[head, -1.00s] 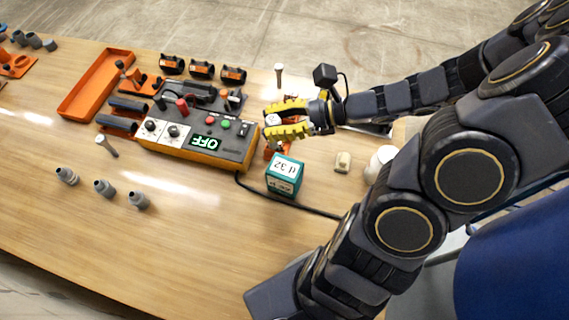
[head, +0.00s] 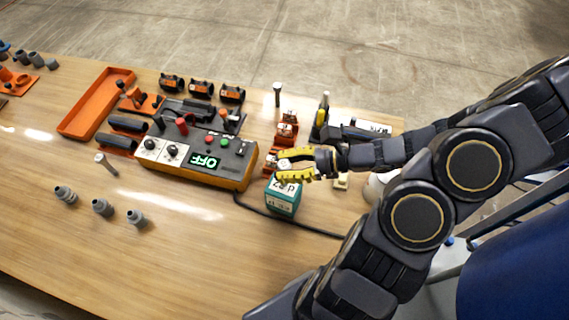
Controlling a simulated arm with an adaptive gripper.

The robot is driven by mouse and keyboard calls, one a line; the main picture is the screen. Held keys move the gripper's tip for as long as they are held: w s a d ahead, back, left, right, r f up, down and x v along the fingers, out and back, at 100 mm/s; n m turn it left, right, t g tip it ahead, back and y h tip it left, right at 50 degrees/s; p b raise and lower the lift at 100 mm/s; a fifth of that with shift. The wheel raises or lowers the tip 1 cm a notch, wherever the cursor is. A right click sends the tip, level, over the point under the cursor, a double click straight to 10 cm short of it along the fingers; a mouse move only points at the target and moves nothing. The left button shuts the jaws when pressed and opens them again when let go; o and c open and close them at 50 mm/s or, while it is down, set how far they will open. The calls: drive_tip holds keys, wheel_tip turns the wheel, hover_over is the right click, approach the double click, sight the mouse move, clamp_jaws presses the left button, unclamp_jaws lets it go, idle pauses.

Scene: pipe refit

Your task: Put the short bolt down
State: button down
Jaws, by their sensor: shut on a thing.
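My gripper (head: 287,166), with yellow fingers, is shut on a small pale thing, seemingly the short bolt (head: 284,164). Only a bit of it shows between the fingers; its shank is hidden. The gripper is just behind the teal box (head: 284,198) and overlaps its top edge in the head view; I cannot tell whether they touch.
An orange fixture (head: 286,131) stands behind my gripper. Grey fittings (head: 102,206) stand front left. An orange tray (head: 94,104) lies far left. The front middle of the table is clear.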

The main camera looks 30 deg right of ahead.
drive_tip(key=shift+f, duration=0.2)
drive_tip(key=c, duration=1)
unclamp_jaws()
drive_tip(key=shift+r, duration=0.1)
drive_tip(key=v, duration=1.1)
drive_tip(key=a+r+n+g+h, duration=0.3)
drive_tip(key=a+r+n+g, duration=0.3)
drive_tip(key=a+n+g, duration=0.45)
drive_tip(key=s+a+r+n+h, duration=0.1)
drive_tip(key=s+n+h, duration=0.1)
drive_tip(key=n+h, duration=0.1)
drive_tip(key=s+a+r+n+h, duration=0.2)
drive_tip(key=s+n+h, duration=0.1)
drive_tip(key=n, duration=0.3)
drive_tip(key=s+a+r+n+h, duration=0.2)
drive_tip(key=n+h, duration=0.1)
drive_tip(key=n, duration=0.2)
drive_tip(key=shift+s+r+t, duration=0.1)
drive_tip(key=shift+s+t, duration=0.05)
drive_tip(key=shift+t, duration=0.2)
